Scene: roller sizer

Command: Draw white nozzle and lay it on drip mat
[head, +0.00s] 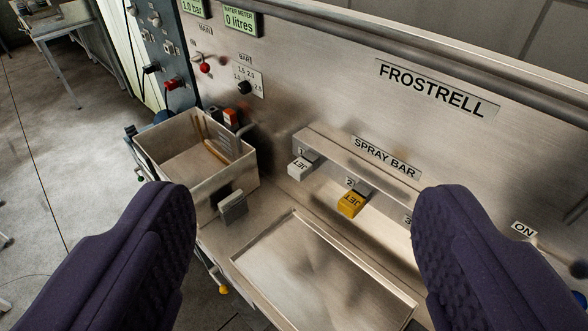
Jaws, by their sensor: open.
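A white nozzle (300,168), a small block marked JET, sits in position 1 at the left end of the spray bar (362,158). A yellow nozzle (350,204), also marked JET, sits in position 2 to its right. My gripper (305,193) is open and empty. Its two dark padded fingers stand wide apart in the foreground, with the white and yellow nozzles seen between them. A shallow metal tray (231,262) lies below the bar, partly cut off by the bottom edge. I cannot make out a separate drip mat.
An open metal bin (160,143) stands left of the bar, with a grey block (233,206) on its front. A FROSTRELL panel (437,91) rises behind. A red-knobbed lever (204,68) and a black knob (244,87) stick out from it.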

